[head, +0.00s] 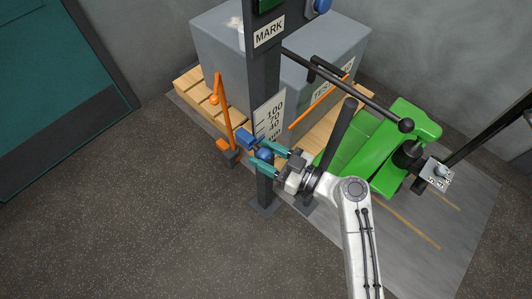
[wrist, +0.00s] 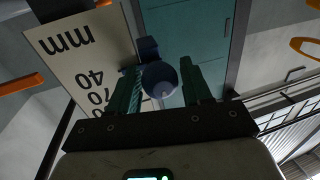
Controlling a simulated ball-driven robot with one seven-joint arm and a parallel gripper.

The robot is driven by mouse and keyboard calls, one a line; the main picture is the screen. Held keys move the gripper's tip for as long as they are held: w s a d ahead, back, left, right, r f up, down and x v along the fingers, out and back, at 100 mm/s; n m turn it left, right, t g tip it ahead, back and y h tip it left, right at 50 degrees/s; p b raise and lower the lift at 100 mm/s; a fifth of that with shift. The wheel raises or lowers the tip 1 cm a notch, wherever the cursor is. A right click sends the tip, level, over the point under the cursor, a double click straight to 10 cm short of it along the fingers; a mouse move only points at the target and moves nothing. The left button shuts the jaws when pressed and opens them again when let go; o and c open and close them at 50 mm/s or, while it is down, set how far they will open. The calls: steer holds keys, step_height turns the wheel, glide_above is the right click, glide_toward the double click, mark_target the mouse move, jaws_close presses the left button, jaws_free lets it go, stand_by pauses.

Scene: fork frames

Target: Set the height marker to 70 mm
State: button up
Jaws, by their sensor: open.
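The dark post (head: 263,75) carries a MARK sign and a pale scale plate (head: 268,112) reading 100, 70, 40 and mm from top to bottom. The plate is upside down in the wrist view (wrist: 75,55). The blue height marker (head: 245,138) is at the plate's lower left in the head view, with a round blue knob (wrist: 160,78). My gripper (head: 262,153) is open, its teal fingers on either side of the knob. Gaps show beside the knob in the wrist view, though contact on the left is unclear. I cannot tell which number the marker points to.
Behind the post, a grey block (head: 215,40) sits on a wooden pallet (head: 190,90). An orange upright (head: 222,110) stands left of the marker, and an orange bar (head: 318,103) lies to the right. A green pallet truck (head: 385,150) stands right. Floor at front left is clear.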

mark_target(266, 152)
jaws_close()
stand_by(0.3)
steer(key=shift+r+p, duration=0.35)
steer(key=shift+r, duration=1.2)
jaws_free()
steer(key=shift+d+f, duration=0.1)
steer(key=v, duration=1)
steer(key=shift+s+d+b, duration=0.2)
steer(key=shift+d+b, duration=0.1)
